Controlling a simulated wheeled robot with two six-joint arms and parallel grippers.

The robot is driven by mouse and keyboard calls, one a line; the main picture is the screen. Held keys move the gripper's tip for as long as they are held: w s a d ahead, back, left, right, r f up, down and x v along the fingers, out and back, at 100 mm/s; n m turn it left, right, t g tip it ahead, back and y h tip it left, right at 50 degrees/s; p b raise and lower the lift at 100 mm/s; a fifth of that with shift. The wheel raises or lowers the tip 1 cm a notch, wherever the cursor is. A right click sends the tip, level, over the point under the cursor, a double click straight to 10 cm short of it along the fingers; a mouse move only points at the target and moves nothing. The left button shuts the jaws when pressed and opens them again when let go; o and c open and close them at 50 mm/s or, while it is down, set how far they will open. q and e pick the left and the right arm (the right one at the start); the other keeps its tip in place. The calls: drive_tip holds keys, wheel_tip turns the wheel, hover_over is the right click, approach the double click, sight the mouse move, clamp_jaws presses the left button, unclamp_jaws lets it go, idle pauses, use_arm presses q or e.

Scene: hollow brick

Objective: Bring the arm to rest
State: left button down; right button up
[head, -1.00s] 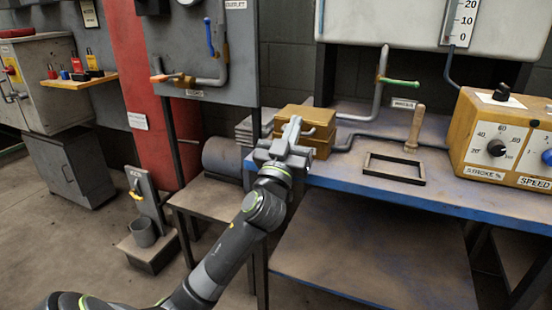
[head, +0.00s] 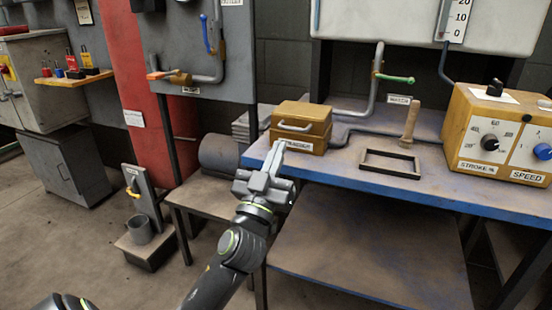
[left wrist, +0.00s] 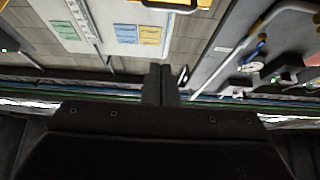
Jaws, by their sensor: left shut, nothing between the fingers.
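My left gripper (head: 273,158) is in the middle of the head view, in front of the blue-edged bench (head: 345,178). Its fingers are together with nothing between them. In the left wrist view the closed fingers (left wrist: 160,84) point up from the dark gripper body. A yellow box with a handle (head: 301,127) stands on the bench just behind the fingertips; the gripper appears apart from it. My right gripper is not in view.
On the bench are an empty dark frame (head: 390,162), a wooden handle (head: 410,124) and a yellow control box with knobs (head: 500,135). Open floor (head: 60,230) lies further left.

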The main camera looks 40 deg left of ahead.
use_arm(q)
drive_tip(key=shift+s+f, duration=0.15)
drive_tip(key=shift+s, duration=0.1)
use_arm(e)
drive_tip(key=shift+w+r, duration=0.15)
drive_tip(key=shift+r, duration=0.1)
